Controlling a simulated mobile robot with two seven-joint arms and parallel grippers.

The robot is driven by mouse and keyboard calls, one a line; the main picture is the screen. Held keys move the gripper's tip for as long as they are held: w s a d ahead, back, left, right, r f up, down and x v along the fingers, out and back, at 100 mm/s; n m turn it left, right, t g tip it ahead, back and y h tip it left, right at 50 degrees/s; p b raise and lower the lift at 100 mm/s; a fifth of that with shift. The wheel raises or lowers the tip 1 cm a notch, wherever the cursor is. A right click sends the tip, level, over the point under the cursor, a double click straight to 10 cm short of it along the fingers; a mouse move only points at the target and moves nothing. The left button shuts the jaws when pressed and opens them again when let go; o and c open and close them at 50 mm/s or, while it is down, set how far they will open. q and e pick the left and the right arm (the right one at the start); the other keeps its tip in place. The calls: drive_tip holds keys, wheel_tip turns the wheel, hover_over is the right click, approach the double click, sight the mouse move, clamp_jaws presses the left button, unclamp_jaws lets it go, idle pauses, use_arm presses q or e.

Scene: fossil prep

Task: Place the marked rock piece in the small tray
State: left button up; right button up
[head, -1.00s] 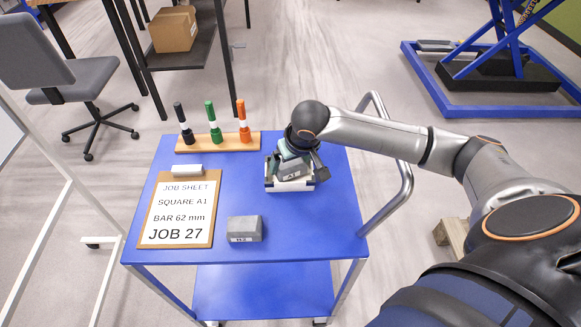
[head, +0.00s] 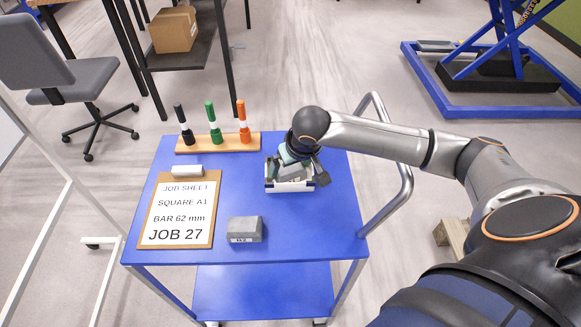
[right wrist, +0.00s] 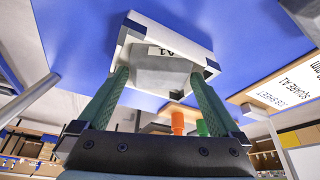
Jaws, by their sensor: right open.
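The grey rock piece (head: 293,174) sits in the small white tray (head: 290,187) on the blue cart. In the right wrist view the rock (right wrist: 158,70) bears a label reading A1, and the tray's white wall (right wrist: 170,28) rises behind it. My right gripper (right wrist: 159,78) is open, with its green fingers on either side of the rock; I cannot tell whether they touch it. In the head view the right gripper (head: 296,166) is over the tray and partly hides the rock. My left gripper is not in view.
A second grey block (head: 245,229) with a label stands at the cart's front. A clipboard (head: 180,210) reads SQUARE A1, BAR 62 mm, JOB 27. A wooden rack (head: 218,143) holds black, green and orange markers. A metal handle (head: 402,185) runs along the right edge.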

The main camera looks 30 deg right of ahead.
drive_tip(key=p+v, duration=0.1)
drive_tip(key=v, duration=1)
